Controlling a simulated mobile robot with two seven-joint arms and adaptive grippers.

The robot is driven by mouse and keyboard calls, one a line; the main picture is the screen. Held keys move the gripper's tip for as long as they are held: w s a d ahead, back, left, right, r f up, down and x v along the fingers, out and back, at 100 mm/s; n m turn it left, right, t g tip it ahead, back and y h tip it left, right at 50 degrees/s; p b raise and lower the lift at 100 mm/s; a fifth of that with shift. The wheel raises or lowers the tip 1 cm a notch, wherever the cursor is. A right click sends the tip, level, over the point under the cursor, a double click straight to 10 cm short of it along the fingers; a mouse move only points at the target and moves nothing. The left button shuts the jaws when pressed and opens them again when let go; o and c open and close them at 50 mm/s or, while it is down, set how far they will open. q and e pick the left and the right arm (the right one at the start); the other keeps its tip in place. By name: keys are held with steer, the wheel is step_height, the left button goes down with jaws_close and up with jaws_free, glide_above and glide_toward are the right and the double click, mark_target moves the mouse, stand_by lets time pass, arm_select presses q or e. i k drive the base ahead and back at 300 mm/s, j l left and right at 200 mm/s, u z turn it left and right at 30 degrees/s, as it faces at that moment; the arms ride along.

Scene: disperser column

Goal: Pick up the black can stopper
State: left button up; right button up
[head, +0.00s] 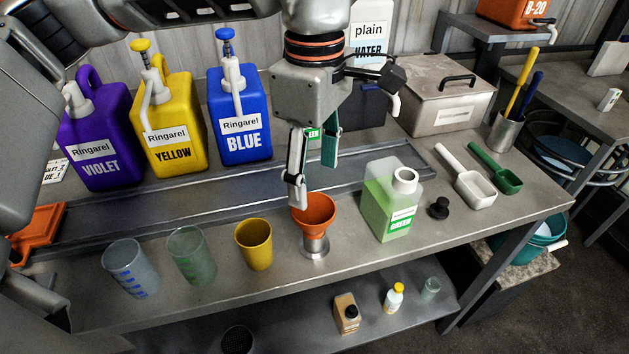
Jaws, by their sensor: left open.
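The black stopper (438,208) lies on the grey bench just right of the translucent can (391,203) labelled GREEN. The can holds green liquid, stands upright, and its white neck is uncapped. My left gripper (314,178) hangs over the bench with its fingers apart and nothing between them. It is left of the can and well to the left of the stopper. One fingertip appears close above the orange funnel (316,211); I cannot tell whether they touch. My right gripper is not in view.
The funnel sits on a metal holder (315,245). A yellow cup (254,243) and two clear cups (190,254) stand left of it. A white scoop (470,184) and a green scoop (502,175) lie beyond the stopper. Violet, yellow and blue (240,120) jugs stand behind.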

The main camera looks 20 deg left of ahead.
mark_target(439, 210)
steer(key=k, duration=1)
